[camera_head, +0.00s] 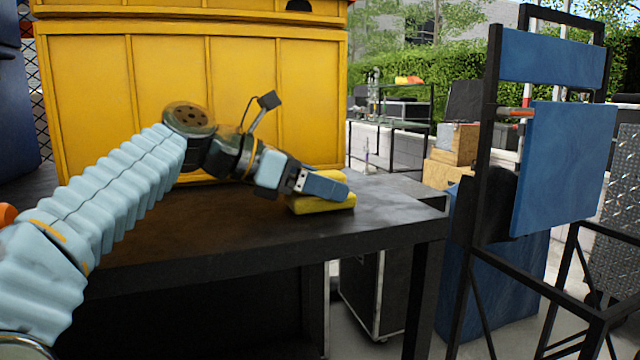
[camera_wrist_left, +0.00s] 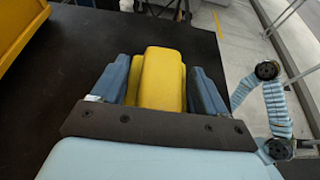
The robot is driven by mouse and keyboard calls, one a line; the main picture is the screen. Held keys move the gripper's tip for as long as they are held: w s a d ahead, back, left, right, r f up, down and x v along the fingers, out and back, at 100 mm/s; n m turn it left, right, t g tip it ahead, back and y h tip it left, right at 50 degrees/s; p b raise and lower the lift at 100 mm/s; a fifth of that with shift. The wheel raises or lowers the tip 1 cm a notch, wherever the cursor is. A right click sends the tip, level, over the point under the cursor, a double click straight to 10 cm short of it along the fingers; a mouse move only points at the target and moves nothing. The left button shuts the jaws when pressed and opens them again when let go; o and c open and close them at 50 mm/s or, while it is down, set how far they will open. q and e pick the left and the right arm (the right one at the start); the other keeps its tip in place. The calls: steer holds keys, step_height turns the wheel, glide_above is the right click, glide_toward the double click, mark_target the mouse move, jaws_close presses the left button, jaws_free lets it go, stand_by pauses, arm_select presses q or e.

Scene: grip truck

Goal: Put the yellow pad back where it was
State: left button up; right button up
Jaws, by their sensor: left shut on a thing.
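The yellow pad (camera_head: 322,206) is a small block near the right end of the dark table (camera_head: 395,205) in the head view. My left gripper (camera_head: 322,188) reaches it from the left and is shut on it. In the left wrist view the pad (camera_wrist_left: 162,80) sits between the two blue fingers of my left gripper (camera_wrist_left: 160,90). The pad is at or just above the tabletop; I cannot tell whether it touches. My right gripper is not in the head view.
A large yellow cabinet (camera_head: 100,90) stands at the back of the table. A blue-panelled black frame (camera_head: 565,165) stands to the right, beyond a gap. A black case (camera_head: 365,285) is on the ground by the table. The table's front and right edges are near the pad.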

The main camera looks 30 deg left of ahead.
arm_select(q)
steer(key=o, duration=1.1)
steer(key=shift+f, duration=0.1)
steer(key=shift+r, duration=0.2)
steer(key=p+v, duration=0.1)
steer(key=v, duration=1.1)
steer(key=shift+f, duration=0.1)
